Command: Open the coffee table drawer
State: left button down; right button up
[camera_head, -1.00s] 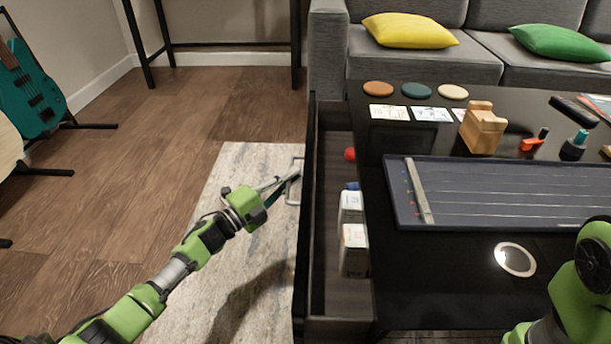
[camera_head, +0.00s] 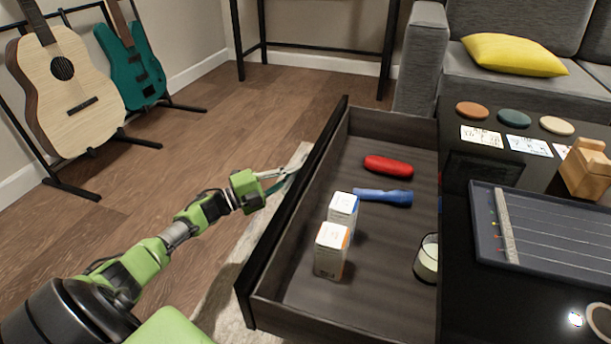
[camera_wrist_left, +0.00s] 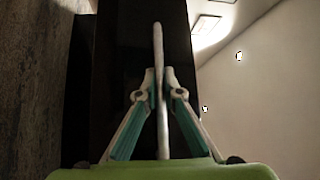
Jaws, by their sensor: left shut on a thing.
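The coffee table (camera_head: 462,300) is black, on the right of the head view. Its drawer (camera_head: 300,195) stands far out to the left, with its inside in plain view. My left gripper (camera_head: 288,174) is at the outer side of the drawer front. In the left wrist view my left gripper (camera_wrist_left: 161,82) is shut on the pale bar handle (camera_wrist_left: 158,45), with a fingertip on each side of it. In the head view the handle is mostly hidden by the fingers. My right gripper is out of view.
The drawer holds a red case (camera_head: 388,166), a blue tool (camera_head: 383,196), two white boxes (camera_head: 343,208) (camera_head: 332,250) and a glass jar (camera_head: 427,262). Guitars (camera_head: 65,85) stand on a rack at the left. Wooden floor (camera_head: 190,150) lies free left of the drawer.

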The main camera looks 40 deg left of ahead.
pick_arm(q)
jog(key=shift+s, duration=0.1)
jog(key=c, duration=2.2)
grip_release()
jog(key=shift+a, duration=0.1)
jog(key=shift+o, duration=0.2)
jog(key=v, duration=1.2)
jog(key=shift+a, duration=0.1)
